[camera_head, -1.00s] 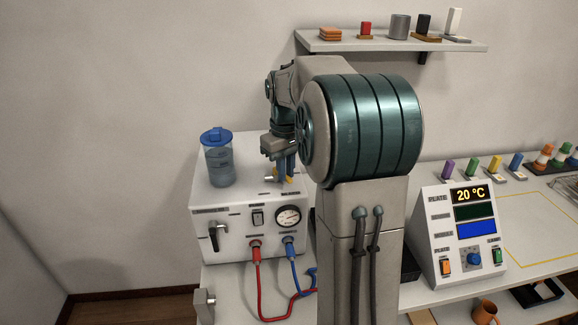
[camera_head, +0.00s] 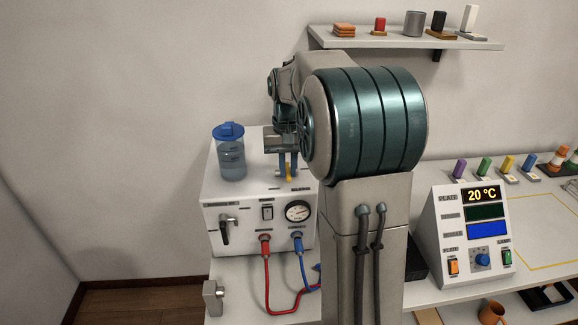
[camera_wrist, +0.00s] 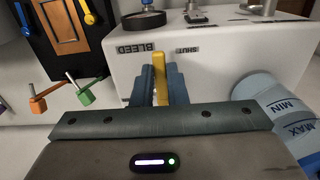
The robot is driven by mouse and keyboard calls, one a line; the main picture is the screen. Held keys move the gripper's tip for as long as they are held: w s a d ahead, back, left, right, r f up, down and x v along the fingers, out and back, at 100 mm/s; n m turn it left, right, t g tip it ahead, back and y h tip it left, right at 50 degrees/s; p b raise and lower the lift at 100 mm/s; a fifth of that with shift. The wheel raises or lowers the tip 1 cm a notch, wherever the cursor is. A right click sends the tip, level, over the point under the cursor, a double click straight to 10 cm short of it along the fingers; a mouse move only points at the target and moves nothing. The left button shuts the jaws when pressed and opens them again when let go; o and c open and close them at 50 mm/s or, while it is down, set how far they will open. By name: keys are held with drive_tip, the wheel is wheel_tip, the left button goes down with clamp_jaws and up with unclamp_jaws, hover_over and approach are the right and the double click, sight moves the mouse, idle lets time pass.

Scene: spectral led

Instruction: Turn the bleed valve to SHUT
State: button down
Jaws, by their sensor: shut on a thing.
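The bleed valve's yellow lever (camera_wrist: 160,66) stands on top of the white bath unit (camera_head: 218,188). It also shows in the head view (camera_head: 289,172). My gripper (camera_wrist: 160,84) is shut on the lever, with one blue finger on each side of it. The fingers hide the lever's lower part and pivot. In the wrist view a BLEED label (camera_wrist: 135,48) lies to the left of the lever's visible end and a SHUT label (camera_wrist: 187,50) to its right. The lever's end points between the two labels.
A blue-lidded jug (camera_head: 230,155) stands on the unit's top, left of my gripper. A gauge (camera_head: 298,211) and red and blue hoses (camera_head: 268,280) are on the unit's front. A control console (camera_head: 470,240) stands to the right. A shelf (camera_head: 400,38) hangs above.

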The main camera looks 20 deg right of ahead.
sight(288, 173)
drive_tip(key=c, duration=1.4)
unclamp_jaws()
drive_tip(key=shift+c, duration=0.2)
wheel_tip(288, 173, up, 14)
drive_tip(key=shift+f, duration=0.1)
